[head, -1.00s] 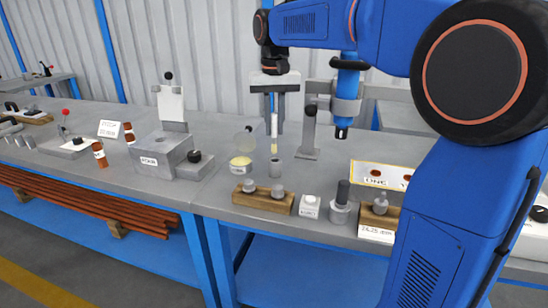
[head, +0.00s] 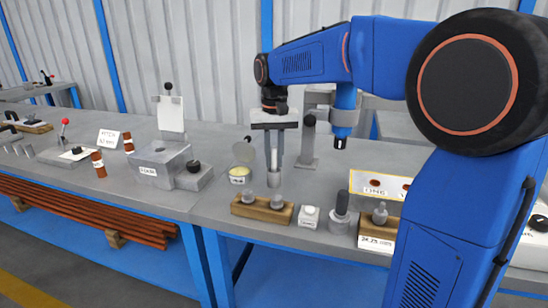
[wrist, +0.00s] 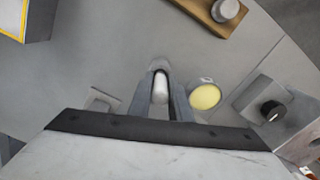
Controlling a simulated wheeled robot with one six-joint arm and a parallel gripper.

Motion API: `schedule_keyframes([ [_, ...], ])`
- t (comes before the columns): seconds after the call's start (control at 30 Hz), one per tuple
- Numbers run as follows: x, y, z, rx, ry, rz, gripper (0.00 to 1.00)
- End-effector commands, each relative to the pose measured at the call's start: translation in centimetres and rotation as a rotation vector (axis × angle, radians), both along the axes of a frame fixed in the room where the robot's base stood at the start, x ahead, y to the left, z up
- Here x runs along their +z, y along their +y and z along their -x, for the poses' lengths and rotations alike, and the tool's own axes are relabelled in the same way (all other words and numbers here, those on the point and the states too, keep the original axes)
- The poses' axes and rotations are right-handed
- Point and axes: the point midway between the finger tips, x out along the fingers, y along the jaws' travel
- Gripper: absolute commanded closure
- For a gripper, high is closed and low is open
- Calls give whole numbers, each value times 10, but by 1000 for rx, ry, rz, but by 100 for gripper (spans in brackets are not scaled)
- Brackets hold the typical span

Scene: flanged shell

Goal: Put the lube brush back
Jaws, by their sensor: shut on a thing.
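My gripper (head: 274,165) is shut on the lube brush (head: 274,158), which it holds upright by its pale handle. The brush stands directly over a small grey cylindrical cup (head: 275,183), and its yellow bristle end is hidden, apparently inside the cup. How deep it sits I cannot tell.
An open tin of yellow grease (head: 239,174) stands just left of the cup. A wooden block with grey pegs (head: 262,210) is in front, a white box (head: 309,216) to its right. A grey upright stand (head: 308,145) is behind right.

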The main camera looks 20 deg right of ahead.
Motion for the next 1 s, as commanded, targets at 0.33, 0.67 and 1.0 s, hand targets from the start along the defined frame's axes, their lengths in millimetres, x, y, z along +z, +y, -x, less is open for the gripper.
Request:
schedule_keyframes([
  [0.33,-1,0,0,0,0,0,64],
  [0.67,19,0,-1,0,-2,-1,64],
  [1.0,84,0,-1,0,-2,-1,64],
])
